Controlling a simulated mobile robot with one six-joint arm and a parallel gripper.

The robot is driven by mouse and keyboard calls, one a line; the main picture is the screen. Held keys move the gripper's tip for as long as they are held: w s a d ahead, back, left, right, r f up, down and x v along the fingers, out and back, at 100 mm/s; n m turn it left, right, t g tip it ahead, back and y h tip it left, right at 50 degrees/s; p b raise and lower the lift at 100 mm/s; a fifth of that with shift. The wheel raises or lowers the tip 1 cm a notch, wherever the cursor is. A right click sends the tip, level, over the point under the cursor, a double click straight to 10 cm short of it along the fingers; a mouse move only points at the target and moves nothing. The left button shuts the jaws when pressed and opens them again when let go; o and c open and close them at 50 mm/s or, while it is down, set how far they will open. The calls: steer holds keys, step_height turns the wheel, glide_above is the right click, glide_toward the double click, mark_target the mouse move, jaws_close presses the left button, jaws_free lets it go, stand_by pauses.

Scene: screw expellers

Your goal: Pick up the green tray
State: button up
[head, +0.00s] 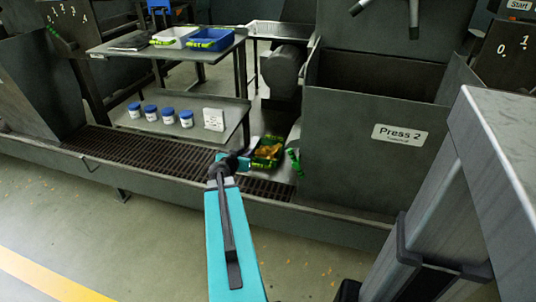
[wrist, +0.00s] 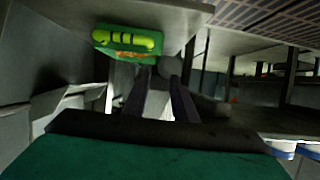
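The green tray (head: 268,152) sits low between the lower shelf and the Press 2 housing, with orange-brown material in it. In the wrist view the green tray (wrist: 103,48) is at the upper left, with a bright yellow-green handle (wrist: 127,40) facing me. My gripper (wrist: 158,72) has its two dark fingers apart, with no object seen between them. The tray is beyond the fingertips and to their left in the wrist view, apparently not touched.
The Press 2 housing (head: 355,150) stands close on the right. Several blue-lidded jars (head: 150,112) and a white box (head: 214,119) stand on the lower shelf. A blue tray (head: 212,38) and a white tray (head: 172,38) are above. A grating (head: 130,148) runs in front.

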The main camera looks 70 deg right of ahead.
mark_target(268, 152)
steer(key=shift+x, duration=3.9)
steer(key=shift+d+f, duration=0.2)
steer(key=shift+d, duration=0.1)
steer(key=shift+f+x, duration=0.15)
steer(key=shift+x, duration=0.65)
steer(key=shift+f+x, duration=0.15)
steer(key=shift+x, duration=1.55)
steer(key=shift+s, duration=0.1)
steer(key=shift+c, duration=0.3)
jaws_close()
